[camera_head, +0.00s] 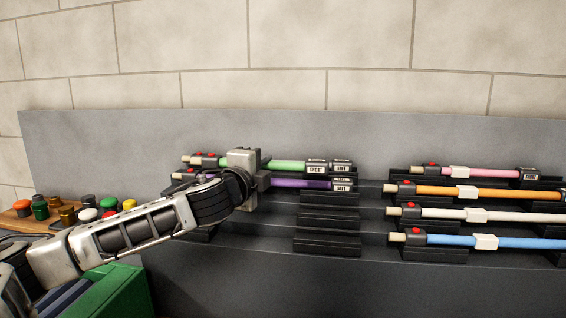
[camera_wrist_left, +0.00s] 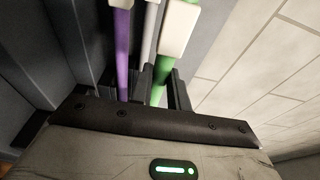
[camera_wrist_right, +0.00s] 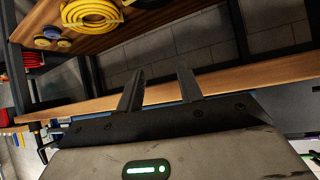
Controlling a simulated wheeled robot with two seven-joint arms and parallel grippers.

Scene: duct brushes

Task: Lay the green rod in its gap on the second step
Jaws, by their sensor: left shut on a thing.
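The green rod (camera_head: 287,165) lies level along the back of the left rack, with a red-dotted dark block near its left end and a tag reading SHORT near its right end. My left gripper (camera_head: 262,170) is shut around it near its middle. In the left wrist view the green rod (camera_wrist_left: 160,88) runs between the two fingers, with a white block further along it. I cannot tell whether it rests in its holders. The purple rod (camera_head: 292,182) lies in front and slightly lower, partly hidden by my left arm. My right gripper (camera_wrist_right: 159,85) is open and empty.
Empty dark holders (camera_head: 328,222) show on the lower steps of the left rack. At right, pink (camera_head: 495,172), orange (camera_head: 505,193), white (camera_head: 515,216) and blue (camera_head: 520,242) rods lie on steps. Coloured jars (camera_head: 108,204) stand at far left. My right wrist view shows a wooden shelf (camera_wrist_right: 265,75).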

